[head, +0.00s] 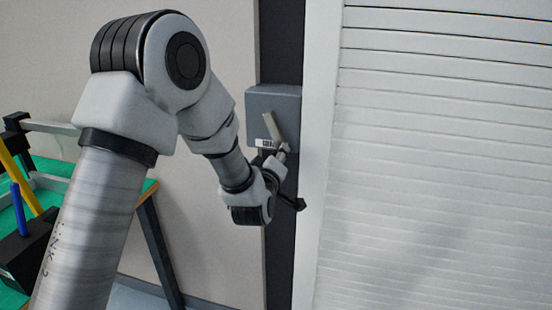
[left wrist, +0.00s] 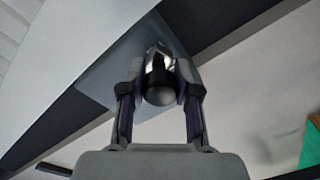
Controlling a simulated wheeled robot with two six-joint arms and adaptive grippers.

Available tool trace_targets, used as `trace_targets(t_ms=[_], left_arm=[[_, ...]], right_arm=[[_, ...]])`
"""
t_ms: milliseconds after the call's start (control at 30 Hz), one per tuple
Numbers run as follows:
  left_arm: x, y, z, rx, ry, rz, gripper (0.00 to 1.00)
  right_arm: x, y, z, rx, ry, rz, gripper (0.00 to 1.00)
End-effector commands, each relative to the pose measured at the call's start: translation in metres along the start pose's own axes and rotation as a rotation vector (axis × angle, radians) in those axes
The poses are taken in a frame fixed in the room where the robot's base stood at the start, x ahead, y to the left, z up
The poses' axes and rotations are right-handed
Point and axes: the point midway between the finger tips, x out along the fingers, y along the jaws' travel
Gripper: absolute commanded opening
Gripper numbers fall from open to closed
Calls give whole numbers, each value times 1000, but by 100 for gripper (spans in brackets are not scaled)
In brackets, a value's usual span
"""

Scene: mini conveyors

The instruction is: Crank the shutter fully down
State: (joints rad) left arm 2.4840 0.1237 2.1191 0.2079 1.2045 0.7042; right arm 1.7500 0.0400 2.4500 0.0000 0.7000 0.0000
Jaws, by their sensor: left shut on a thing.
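A white slatted shutter (head: 440,150) fills the right of the head view, its slats covering all of the opening that shows. A grey crank box (head: 287,98) is fixed to the dark post left of the shutter frame. A light crank arm (head: 272,128) slants down to the right from the box. My left gripper (head: 283,155) is at the crank's lower end. In the left wrist view its two fingers (left wrist: 160,90) are shut on the crank's dark round knob (left wrist: 160,85). The shutter's bottom edge is out of view. My right gripper is not in view.
A bench with a green top (head: 150,187) stands at the left, with a grey tray (head: 50,182), a yellow bar (head: 18,170) and a blue bar (head: 18,210) at it. The beige wall (head: 225,50) behind my arm is bare.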

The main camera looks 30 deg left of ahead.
Motion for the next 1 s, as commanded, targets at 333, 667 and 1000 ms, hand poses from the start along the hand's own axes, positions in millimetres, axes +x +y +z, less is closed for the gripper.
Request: trace_targets(t_ms=[333, 667, 1000], left_arm=[[0, 1, -1, 1, 1, 3, 52], [-1, 1, 0, 2, 0, 1, 57], [-64, 1, 0, 5, -3, 1, 57]], right_arm=[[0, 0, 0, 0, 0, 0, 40], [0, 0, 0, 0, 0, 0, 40], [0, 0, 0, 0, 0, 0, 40]])
